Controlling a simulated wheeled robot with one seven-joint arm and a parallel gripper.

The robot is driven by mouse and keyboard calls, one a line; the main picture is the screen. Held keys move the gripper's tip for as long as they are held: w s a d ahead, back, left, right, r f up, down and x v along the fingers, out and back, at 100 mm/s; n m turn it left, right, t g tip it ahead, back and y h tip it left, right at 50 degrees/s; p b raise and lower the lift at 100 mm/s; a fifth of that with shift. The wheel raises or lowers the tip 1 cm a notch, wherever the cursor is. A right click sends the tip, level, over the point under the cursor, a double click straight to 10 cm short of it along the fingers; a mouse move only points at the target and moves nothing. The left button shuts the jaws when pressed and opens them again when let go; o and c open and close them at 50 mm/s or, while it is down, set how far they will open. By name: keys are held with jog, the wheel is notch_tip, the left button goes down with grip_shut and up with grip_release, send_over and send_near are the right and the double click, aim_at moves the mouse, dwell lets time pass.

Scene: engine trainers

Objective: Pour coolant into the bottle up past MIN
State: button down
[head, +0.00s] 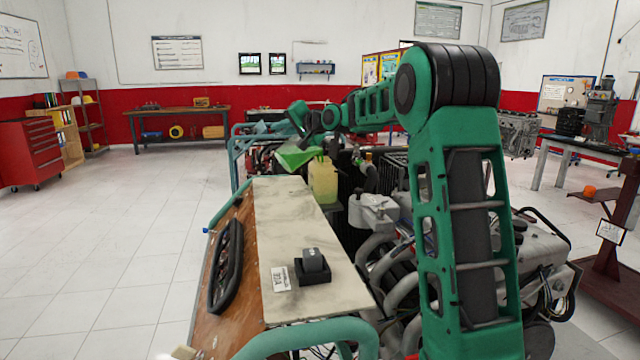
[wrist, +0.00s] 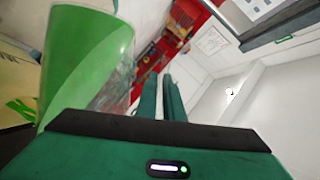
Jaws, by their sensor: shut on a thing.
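My gripper (head: 302,122) is just above this container. In the wrist view, the green container (wrist: 88,65) fills the upper left beside my gripper's two close fingers (wrist: 162,90). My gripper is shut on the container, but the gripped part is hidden. The MIN mark and liquid level are too small to read.
The pale board (head: 290,225) carries a dark block in a black holder (head: 313,266) and a small label (head: 281,279). Engine pipes (head: 380,250) crowd the right. The floor at left is clear.

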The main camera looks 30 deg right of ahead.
jog(key=shift+d+r+m, duration=0.25)
jog(key=shift+d+m, duration=0.1)
jog(key=shift+m, duration=0.05)
dwell(0.6)
jog(key=shift+a+f+n, duration=0.2)
jog(key=shift+a+n, duration=0.4)
jog(key=shift+a, duration=0.2)
jog(key=a+f+n+h+b, duration=0.2)
jog(key=a+f+n, duration=0.2)
jog(key=f, duration=0.3)
jog(key=shift+a+n+g+b, duration=0.3)
jog(key=shift+a+b, duration=0.05)
